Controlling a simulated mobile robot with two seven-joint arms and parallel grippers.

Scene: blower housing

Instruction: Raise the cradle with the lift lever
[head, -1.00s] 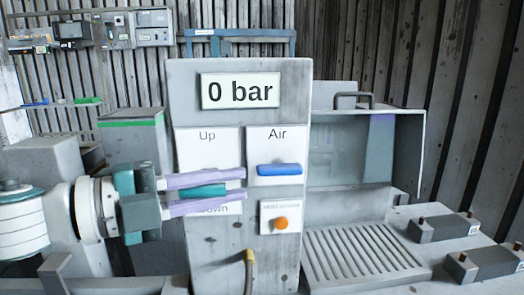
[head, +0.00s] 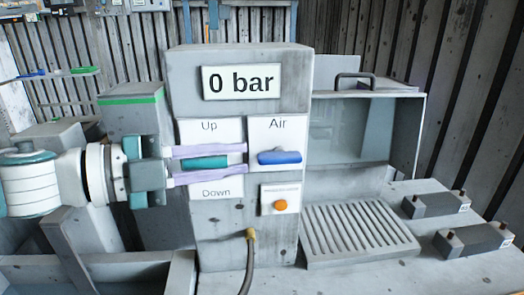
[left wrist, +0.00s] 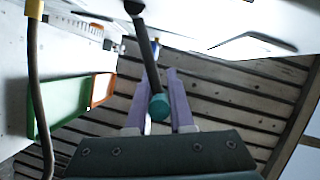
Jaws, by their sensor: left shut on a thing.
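The lift lever, a teal handle (head: 205,163), sits on the grey panel between the "Up" label (head: 209,127) and the "Down" label (head: 209,191), about midway. My left gripper (head: 244,163) has its two purple fingers above and below the handle, shut on it. In the left wrist view the lever's round teal end (left wrist: 158,107) lies between the fingers, on a dark rod. I cannot clearly make out a cradle. My right gripper is not in view.
The display (head: 241,83) reads "0 bar". A blue Air lever (head: 280,157) and an orange button (head: 280,204) are to the right of the lift lever. A slatted grate (head: 360,230) lies before a clear-fronted housing (head: 350,130). A hose (head: 249,262) hangs below the panel.

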